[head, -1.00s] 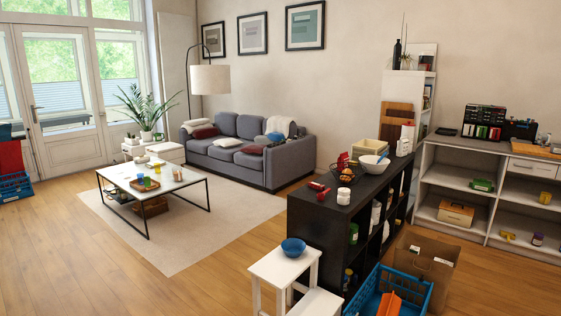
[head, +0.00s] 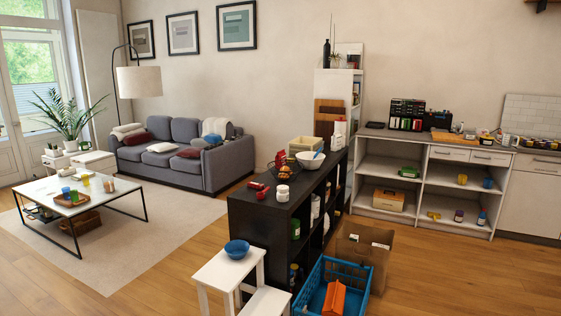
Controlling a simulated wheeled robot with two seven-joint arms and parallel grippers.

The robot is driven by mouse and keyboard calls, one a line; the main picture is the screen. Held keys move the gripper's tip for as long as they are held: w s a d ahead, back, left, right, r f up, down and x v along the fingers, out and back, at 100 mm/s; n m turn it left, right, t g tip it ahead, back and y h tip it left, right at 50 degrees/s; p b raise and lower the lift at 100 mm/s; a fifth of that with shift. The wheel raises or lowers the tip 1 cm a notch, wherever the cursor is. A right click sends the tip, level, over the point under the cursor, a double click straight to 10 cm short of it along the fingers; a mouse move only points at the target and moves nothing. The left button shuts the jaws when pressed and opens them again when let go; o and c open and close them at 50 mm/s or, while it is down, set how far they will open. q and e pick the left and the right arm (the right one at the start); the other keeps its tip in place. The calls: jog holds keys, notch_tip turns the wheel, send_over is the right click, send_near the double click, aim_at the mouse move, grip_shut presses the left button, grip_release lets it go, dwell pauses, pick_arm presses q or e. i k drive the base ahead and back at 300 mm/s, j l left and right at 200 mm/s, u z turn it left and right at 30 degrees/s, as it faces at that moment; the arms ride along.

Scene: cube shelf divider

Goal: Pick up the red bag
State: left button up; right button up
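A small red, bag-like item (head: 281,159) stands on top of the black cube shelf (head: 262,216), at or just behind a dark wire basket (head: 285,173). It is small here and partly covered by the basket, so I cannot be sure that it is the red bag. Another red object (head: 256,186) lies on the shelf top at its left edge. Neither of my grippers is in view.
The shelf top also holds a white bowl (head: 310,160), a cream box (head: 306,145) and a white jar (head: 283,194). A white step stool (head: 222,270) with a blue bowl (head: 237,249), a blue crate (head: 345,268) and a cardboard box (head: 366,262) stand around the shelf. Open floor lies left.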

aim_at(282, 154)
jog(key=i+j+u, duration=0.45)
jog(key=i+u, duration=0.45)
jog(key=i, duration=0.25)
jog(key=i+u, duration=0.45)
jog(key=i, duration=0.15)
jog(key=i+l+u, duration=0.45)
jog(key=i+j+z, duration=0.1)
jog(key=i, duration=0.35)
jog(key=i+j+z, duration=0.1)
jog(key=i, duration=0.4)
jog(key=i+j+z, duration=0.1)
jog(key=i, duration=0.35)
jog(key=i+j+z, duration=0.1)
jog(key=i+j, duration=0.15)
jog(key=i, duration=0.2)
jog(key=i+l+z, duration=0.25)
jog(key=z, duration=0.15)
jog(key=i+l+z, duration=0.15)
jog(key=i+z, duration=1.1)
jog(key=i+j+z, duration=0.2)
jog(key=z, duration=0.25)
